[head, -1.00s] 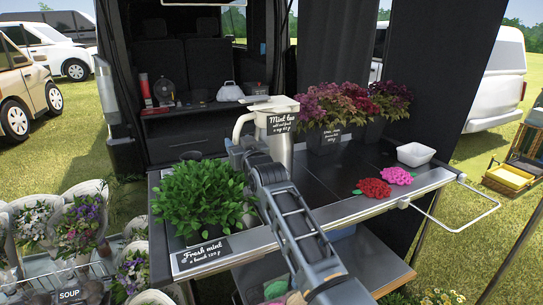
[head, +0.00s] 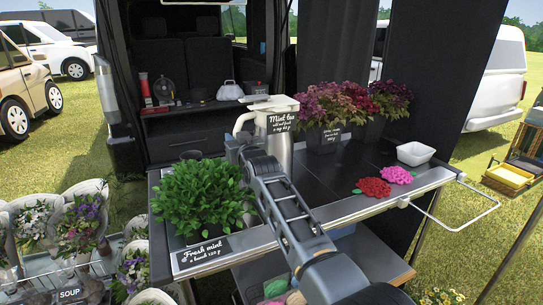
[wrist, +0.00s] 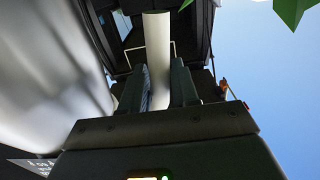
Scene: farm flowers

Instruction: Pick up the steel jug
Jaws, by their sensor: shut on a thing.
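The steel jug (head: 280,150) with its black "Mint tea" sign (head: 283,122) is upright at the back middle of the dark stall table. Its pale handle (head: 240,124) points left. My gripper (head: 238,152) is at the handle, partly hidden by my arm. In the wrist view, the jug's shiny body (wrist: 45,75) fills the left side. The handle (wrist: 158,45) runs between the two fingers of my gripper (wrist: 160,88), which are shut on it. My arm hides the jug's base, so I cannot tell whether it touches the table.
A mint plant (head: 200,197) with a "Fresh mint" sign (head: 203,254) is close left of my arm. Purple flower pots (head: 322,138) stand right of the jug. Red flowers (head: 374,187), pink flowers (head: 398,175) and a white bowl (head: 415,154) lie right. The table's middle right is mostly clear.

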